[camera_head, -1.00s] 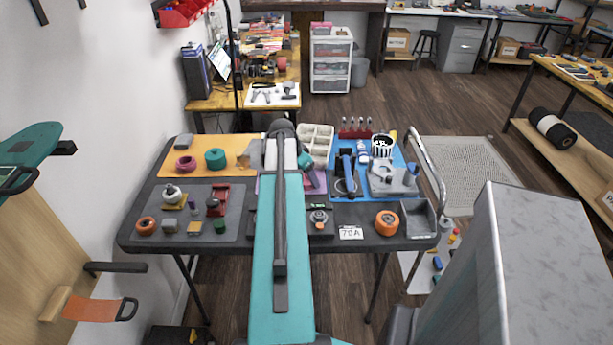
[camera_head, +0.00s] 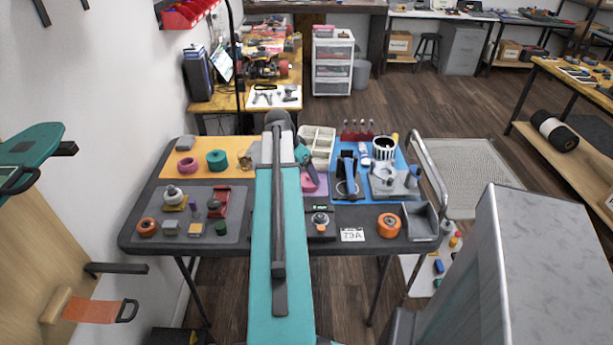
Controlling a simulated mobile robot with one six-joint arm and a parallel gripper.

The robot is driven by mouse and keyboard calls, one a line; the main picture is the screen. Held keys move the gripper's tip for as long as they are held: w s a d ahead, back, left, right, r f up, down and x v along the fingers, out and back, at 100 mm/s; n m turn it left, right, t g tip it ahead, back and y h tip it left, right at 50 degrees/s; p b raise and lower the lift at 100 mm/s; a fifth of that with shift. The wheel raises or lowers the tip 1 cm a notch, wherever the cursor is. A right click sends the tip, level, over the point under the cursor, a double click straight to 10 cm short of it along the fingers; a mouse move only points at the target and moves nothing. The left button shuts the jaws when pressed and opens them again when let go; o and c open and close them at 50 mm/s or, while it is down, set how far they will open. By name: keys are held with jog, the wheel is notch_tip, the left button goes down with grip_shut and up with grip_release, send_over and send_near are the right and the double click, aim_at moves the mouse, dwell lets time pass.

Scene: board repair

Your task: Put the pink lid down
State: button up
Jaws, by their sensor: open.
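I cannot make out the pink lid for certain. A small round pink piece (camera_head: 187,165) lies on the orange mat (camera_head: 175,157) at the table's back left, beside a teal roll (camera_head: 217,159). A pink-lilac mat (camera_head: 317,191) shows partly to the right of my teal arm, which hides much of the table's middle. A teal and pink shape (camera_head: 308,174) shows beside the arm over that mat; I cannot tell what it is. My gripper is hidden behind the arm.
The dark table (camera_head: 180,241) is crowded. A grey mat (camera_head: 240,228) with small parts lies left, a blue mat (camera_head: 400,161) with tools right. An orange roll (camera_head: 389,226) and a grey bin (camera_head: 421,222) stand front right. A bent metal rail (camera_head: 428,172) rises along the right edge.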

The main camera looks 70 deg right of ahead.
jog(key=v, duration=0.7)
jog(key=shift+r+b, duration=0.25)
jog(key=shift+b, duration=0.1)
jog(key=shift+w, duration=0.1)
dwell(0.4)
